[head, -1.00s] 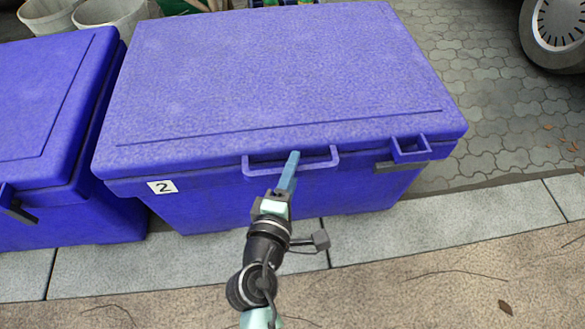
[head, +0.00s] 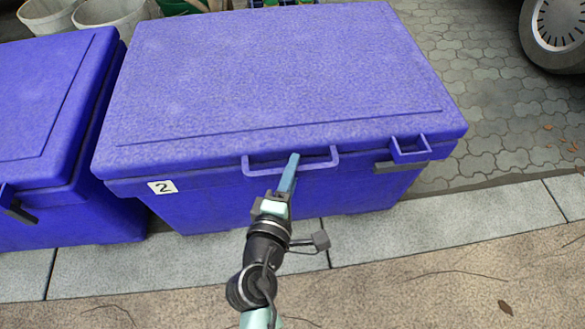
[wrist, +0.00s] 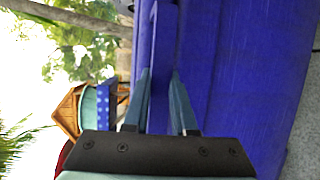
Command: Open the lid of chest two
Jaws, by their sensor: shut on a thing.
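Chest two (head: 270,203) is a blue box with a white "2" label on its front left. Its lid (head: 280,70) lies closed on the body. A bar handle (head: 255,169) sticks out from the lid's front edge. My gripper (head: 290,172) is at the middle of this handle. In the wrist view the two blue fingers of my gripper (wrist: 160,100) are on either side of the blue handle bar (wrist: 162,60) and shut on it.
Another blue chest (head: 50,110) stands close on the left. Pale buckets (head: 105,14) are behind it. A vehicle wheel (head: 556,32) is at the upper right. Paving right of chest two is clear, and a kerb (head: 450,222) runs along its front.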

